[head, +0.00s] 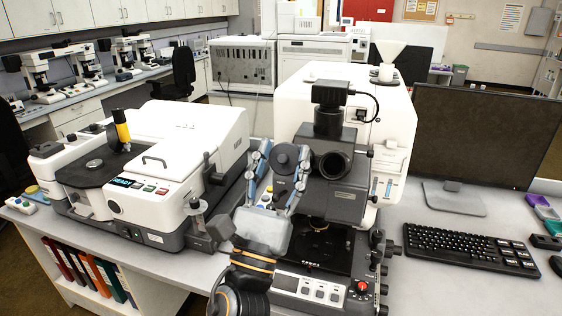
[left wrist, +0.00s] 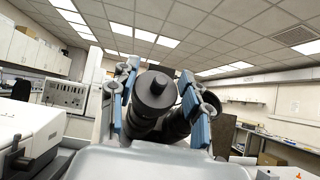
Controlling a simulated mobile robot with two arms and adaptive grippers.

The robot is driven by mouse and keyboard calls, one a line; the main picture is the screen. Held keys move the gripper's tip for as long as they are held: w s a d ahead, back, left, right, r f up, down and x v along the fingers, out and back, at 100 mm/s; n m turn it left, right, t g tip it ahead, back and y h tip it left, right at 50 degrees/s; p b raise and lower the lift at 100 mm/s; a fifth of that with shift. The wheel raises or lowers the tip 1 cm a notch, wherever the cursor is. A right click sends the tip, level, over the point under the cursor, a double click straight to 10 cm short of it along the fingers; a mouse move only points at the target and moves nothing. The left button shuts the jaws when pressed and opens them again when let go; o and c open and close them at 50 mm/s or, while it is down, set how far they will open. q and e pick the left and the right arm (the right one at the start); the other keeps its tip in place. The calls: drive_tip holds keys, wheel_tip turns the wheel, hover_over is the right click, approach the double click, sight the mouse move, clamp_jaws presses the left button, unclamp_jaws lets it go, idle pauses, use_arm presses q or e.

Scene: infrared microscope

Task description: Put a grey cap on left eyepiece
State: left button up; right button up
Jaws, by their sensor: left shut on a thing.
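The microscope (head: 345,190) stands on the bench with two eyepieces facing me. The right eyepiece (head: 333,165) shows a dark open end. A round dark grey cap (head: 286,158) covers my view of the left eyepiece's end. My left gripper (head: 284,150) is shut on this cap, with one blue-grey finger on each side. In the left wrist view the cap (left wrist: 156,90), with a small knob on its face, sits between the two fingers, in line with the left eyepiece tube. I cannot tell whether the cap is fully seated. My right gripper is not in view.
A white instrument (head: 150,160) with a display stands to the left, close to my left arm. A monitor (head: 480,130) and a keyboard (head: 470,250) are on the right. The microscope stage (head: 315,245) lies below the eyepieces. Some bench is bare in front of the keyboard.

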use_arm(q)
drive_tip(key=shift+w+d+f, duration=0.1)
drive_tip(key=shift+w+f, duration=0.15)
drive_tip(key=shift+w, duration=0.1)
drive_tip(key=o, duration=0.8)
drive_tip(key=shift+o, duration=0.6)
drive_tip(key=o, duration=0.3)
drive_tip(key=shift+s+f+b, duration=0.5)
drive_tip(key=shift+f+b, duration=0.05)
drive_tip(key=shift+f, duration=0.05)
drive_tip(key=shift+b+v, duration=1.15)
drive_tip(key=shift+v, duration=1.6)
drive_tip(key=shift+r, duration=0.1)
